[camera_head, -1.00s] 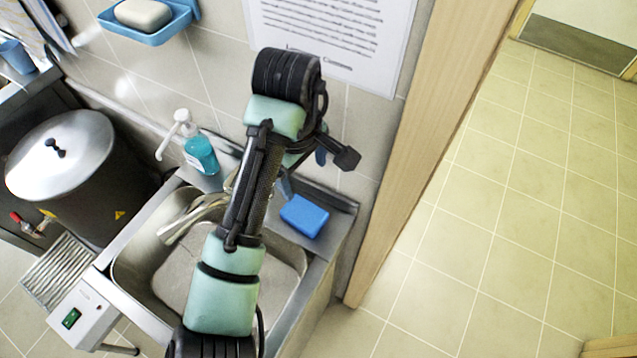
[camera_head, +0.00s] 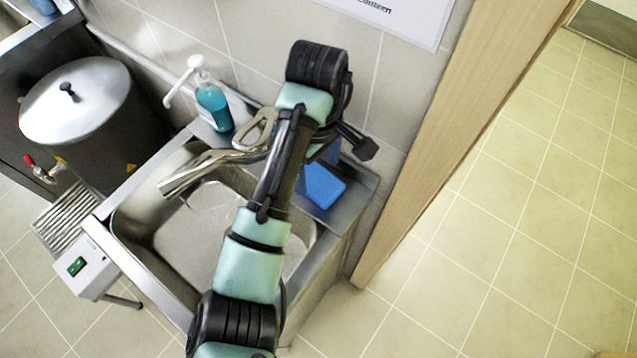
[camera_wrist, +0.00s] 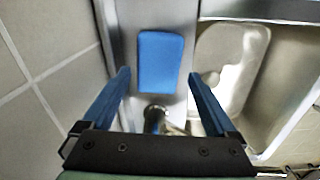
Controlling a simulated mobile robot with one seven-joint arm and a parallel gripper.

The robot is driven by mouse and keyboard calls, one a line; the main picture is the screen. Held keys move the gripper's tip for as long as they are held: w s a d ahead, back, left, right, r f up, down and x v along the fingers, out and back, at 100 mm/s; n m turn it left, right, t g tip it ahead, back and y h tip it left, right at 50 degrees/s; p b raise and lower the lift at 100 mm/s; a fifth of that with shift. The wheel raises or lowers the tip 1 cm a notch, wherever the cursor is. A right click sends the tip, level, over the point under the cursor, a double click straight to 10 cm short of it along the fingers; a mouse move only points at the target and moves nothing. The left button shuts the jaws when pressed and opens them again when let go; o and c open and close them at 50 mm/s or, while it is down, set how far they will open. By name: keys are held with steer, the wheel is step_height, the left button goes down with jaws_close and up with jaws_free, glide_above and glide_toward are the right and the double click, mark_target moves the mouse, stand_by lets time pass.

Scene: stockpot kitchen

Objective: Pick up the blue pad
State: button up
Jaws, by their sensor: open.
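The blue pad (camera_head: 324,186) lies flat on the steel ledge at the right side of the sink, partly hidden behind my arm in the head view. In the wrist view the blue pad (camera_wrist: 160,62) is a rounded rectangle just ahead of the fingertips, in line with the gap between them. My gripper (camera_wrist: 158,76) is open and empty, with one blue finger to each side of the pad's near end. The fingers do not appear to touch it. In the head view my gripper's fingers are mostly hidden by my wrist.
The steel sink (camera_head: 130,235) with its faucet (camera_head: 215,165) lies left of the pad. A soap bottle (camera_head: 214,106) stands on the back ledge, and a large lidded pot (camera_head: 75,100) is farther left. The tiled wall (camera_wrist: 45,75) and a wooden door frame (camera_head: 450,150) are close by.

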mark_target(318, 180)
step_height(318, 180, down, 4)
steer(key=shift+d+f, duration=0.1)
steer(key=shift+w, duration=0.1)
steer(key=c, duration=1.1)
step_height(318, 180, up, 10)
steer(key=p, duration=0.4)
